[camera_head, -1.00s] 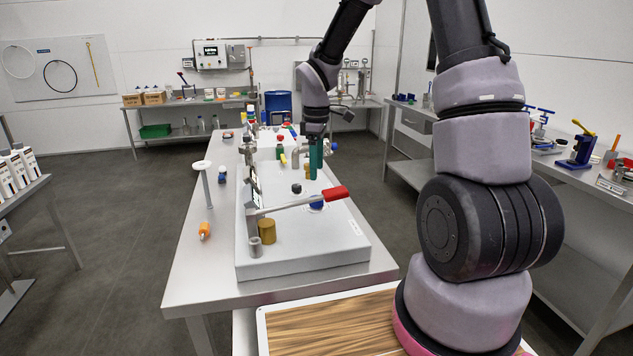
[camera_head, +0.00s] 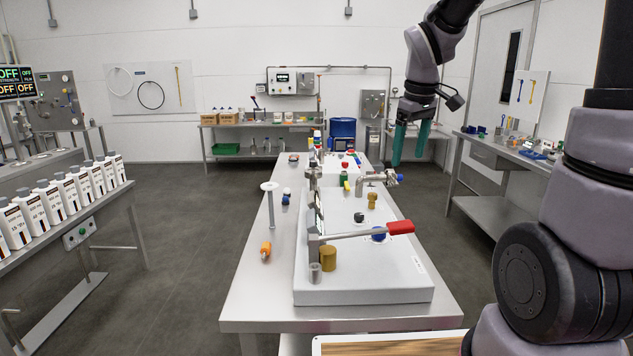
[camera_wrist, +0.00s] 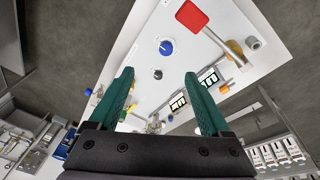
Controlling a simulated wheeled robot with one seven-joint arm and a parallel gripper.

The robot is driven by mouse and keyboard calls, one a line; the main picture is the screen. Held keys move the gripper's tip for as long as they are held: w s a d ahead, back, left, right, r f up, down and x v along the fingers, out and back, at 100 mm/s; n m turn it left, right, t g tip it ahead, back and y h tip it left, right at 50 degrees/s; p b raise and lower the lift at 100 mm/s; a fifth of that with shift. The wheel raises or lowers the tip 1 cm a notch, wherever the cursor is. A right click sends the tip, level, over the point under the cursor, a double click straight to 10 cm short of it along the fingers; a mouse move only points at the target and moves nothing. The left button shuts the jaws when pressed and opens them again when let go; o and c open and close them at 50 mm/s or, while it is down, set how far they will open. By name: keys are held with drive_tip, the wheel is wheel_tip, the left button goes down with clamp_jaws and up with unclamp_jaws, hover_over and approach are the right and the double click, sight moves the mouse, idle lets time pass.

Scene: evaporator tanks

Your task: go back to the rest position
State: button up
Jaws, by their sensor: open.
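My gripper (camera_head: 410,145) is open and empty, with two teal fingers pointing down. In the head view it hangs in the air to the right of the middle table's far half. In the wrist view my gripper (camera_wrist: 160,105) shows its fingers apart with nothing between them. The white tank unit (camera_head: 355,287) stands on the steel table (camera_head: 250,312). A lever with a red handle (camera_head: 400,227) lies across it, apart from my gripper; the red handle also shows in the wrist view (camera_wrist: 191,16).
A row of white bottles (camera_head: 70,195) stands on a left bench. A blue barrel (camera_head: 342,130) and a shelf bench (camera_head: 225,155) are at the back wall. A right bench (camera_head: 490,150) holds small tools. The floor (camera_head: 190,235) left of the table is clear.

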drive_tip(key=s+d+r+m+t+y, duration=0.1)
drive_tip(key=s+r+m+t, duration=0.1)
drive_tip(key=s+r+m, duration=0.3)
drive_tip(key=s+d+r+m+t, duration=0.1)
drive_tip(key=s+r+m, duration=0.4)
drive_tip(key=s, duration=0.5)
drive_tip(key=shift+s+d+t+y, duration=0.25)
drive_tip(key=shift+t+y, duration=0.15)
drive_tip(key=shift+t, duration=0.5)
